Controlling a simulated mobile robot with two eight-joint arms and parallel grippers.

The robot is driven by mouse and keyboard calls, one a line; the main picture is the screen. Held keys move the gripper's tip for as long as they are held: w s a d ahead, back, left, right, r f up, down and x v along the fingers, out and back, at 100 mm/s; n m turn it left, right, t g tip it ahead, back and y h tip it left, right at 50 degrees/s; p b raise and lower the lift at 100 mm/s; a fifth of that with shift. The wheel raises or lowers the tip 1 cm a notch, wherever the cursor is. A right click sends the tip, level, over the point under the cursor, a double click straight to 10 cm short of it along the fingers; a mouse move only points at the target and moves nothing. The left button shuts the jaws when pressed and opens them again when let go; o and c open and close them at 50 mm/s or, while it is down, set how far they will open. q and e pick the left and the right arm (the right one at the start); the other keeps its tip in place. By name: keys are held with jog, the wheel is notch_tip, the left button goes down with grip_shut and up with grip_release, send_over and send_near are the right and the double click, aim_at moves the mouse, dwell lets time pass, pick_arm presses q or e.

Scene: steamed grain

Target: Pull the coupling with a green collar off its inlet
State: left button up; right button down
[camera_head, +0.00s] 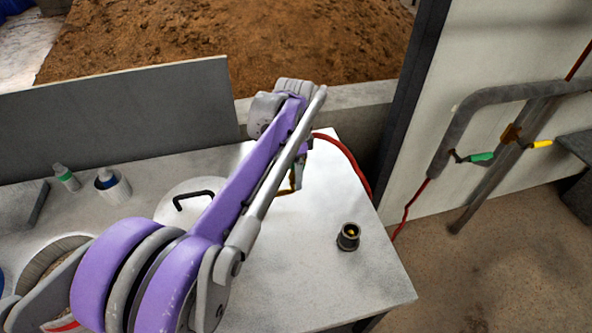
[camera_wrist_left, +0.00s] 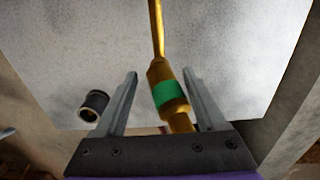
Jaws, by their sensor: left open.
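The brass coupling with a green collar (camera_wrist_left: 168,92) shows in the left wrist view, with a thin brass tube (camera_wrist_left: 157,30) running from its far end. My left gripper (camera_wrist_left: 160,76) is open, with one finger on each side of the coupling. The right finger looks close to the collar; I cannot tell if it touches. In the head view my left gripper (camera_head: 295,172) hangs over the table and mostly hides the coupling. I cannot make out the inlet. My right gripper is not in view.
A dark round fitting (camera_head: 348,238) stands on the table (camera_head: 290,285); it also shows in the left wrist view (camera_wrist_left: 94,104). A red hose (camera_head: 352,162) runs over the table's right edge. Wall pipes carry a green-handled valve (camera_head: 481,157) and a yellow one (camera_head: 542,144). Small bottles (camera_head: 66,177) stand left.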

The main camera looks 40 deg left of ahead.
pick_arm(q)
jog(key=shift+w+a, duration=0.1)
jog(key=shift+a, duration=0.05)
jog(key=shift+w+a, duration=0.15)
jog(key=shift+a, duration=0.05)
dwell(0.3)
dwell(0.4)
jog(key=shift+w+a+p, duration=0.1)
jog(key=shift+p, duration=0.35)
grip_shut()
jog(key=shift+r, duration=0.25)
